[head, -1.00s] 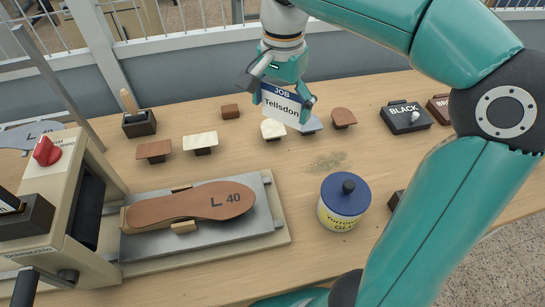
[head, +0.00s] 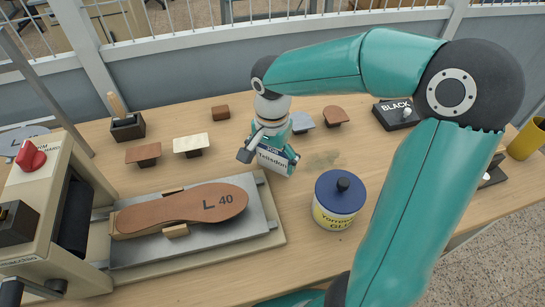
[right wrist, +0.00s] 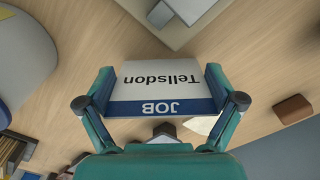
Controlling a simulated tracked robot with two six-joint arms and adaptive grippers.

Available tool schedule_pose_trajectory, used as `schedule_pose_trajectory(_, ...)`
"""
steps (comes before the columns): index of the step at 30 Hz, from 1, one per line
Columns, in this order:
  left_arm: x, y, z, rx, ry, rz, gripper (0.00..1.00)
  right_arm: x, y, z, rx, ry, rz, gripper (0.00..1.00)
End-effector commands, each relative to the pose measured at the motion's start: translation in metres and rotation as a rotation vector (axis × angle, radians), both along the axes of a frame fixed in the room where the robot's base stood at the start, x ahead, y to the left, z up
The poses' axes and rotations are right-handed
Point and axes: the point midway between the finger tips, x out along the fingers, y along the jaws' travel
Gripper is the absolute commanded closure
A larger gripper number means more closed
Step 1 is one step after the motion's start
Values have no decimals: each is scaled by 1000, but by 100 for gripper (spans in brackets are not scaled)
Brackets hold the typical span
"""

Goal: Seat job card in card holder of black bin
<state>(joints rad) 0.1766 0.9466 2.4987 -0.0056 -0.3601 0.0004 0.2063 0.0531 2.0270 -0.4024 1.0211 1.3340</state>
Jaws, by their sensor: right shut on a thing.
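My right gripper (head: 277,150) is shut on the job card (head: 272,160), a white card with a blue band reading JOB and the name Tellsdon. The card hangs tilted above the table, between the stamping press and the glue tin. In the right wrist view the card (right wrist: 160,85) sits between both fingertips of the right gripper (right wrist: 160,95), its text upside down. A black box marked BLACK (head: 392,115) stands at the back right, well apart from the card. I cannot make out a card holder on it. My left gripper is not in view.
The press plate (head: 262,200) bears a brown sole (head: 190,212) marked L 40. A blue-lidded glue tin (head: 340,200) stands to its right. Several small swatches lie at the back, including a white one (head: 191,145). A yellow cup (head: 527,140) is at far right. My right arm hides some table.

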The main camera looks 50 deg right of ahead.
Motion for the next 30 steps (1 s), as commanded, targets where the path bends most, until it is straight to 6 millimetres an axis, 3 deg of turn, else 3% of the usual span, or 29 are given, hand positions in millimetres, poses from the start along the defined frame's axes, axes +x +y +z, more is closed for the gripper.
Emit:
schedule_pose_trajectory(10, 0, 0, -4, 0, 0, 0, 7, 0, 0, -5, 0, 0, -1, 22)
schedule_pose_trajectory(11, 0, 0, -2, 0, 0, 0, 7, 0, 0, -3, 0, 0, -1, 2)
schedule_pose_trajectory(12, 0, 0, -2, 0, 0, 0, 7, 0, 0, -3, 0, 0, -1, 0)
schedule_pose_trajectory(23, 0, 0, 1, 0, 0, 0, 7, 0, 0, 0, 0, -1, 0, 0)
schedule_pose_trajectory(30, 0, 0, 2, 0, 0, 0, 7, 1, 0, 26, -1, -6, -1, 0)
